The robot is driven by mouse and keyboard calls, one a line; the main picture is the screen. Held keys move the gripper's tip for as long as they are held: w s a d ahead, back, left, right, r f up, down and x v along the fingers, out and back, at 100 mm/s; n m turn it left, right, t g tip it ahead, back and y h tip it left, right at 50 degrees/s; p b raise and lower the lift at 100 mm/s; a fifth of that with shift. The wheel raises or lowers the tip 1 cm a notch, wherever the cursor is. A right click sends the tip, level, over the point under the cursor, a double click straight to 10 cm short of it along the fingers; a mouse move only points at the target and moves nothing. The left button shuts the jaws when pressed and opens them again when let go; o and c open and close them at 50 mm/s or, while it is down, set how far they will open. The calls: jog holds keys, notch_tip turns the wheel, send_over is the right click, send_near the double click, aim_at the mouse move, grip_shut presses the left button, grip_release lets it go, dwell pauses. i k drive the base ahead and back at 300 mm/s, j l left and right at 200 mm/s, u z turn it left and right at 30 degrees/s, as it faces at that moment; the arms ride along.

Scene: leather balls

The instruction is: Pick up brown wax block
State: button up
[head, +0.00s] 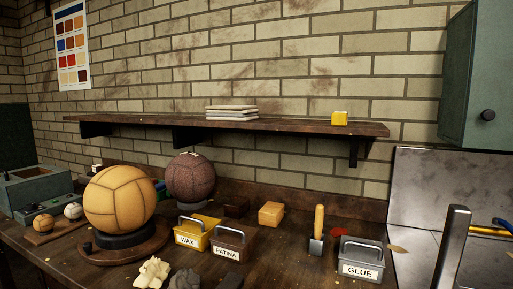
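A dark reddish-brown block (236,206) lies on the workbench near the wall, just left of a larger orange-tan block (271,214). The brown block looks like the brown wax block; its lower front is partly hidden behind the yellow WAX tin (198,234) and the brown PATINA tin (231,245). A small yellow block (340,118) sits on the wall shelf. My gripper is not in view.
A tan leather ball (120,198) on a round stand and a dark brown ball (191,178) stand to the left. A wooden-handled scraper (318,230) and grey GLUE tin (361,260) stand to the right. The shelf (290,125) overhangs the back. A grey upright bar (452,245) rises at front right.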

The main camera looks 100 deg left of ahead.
aim_at(97, 168)
jog(key=u, duration=3.2)
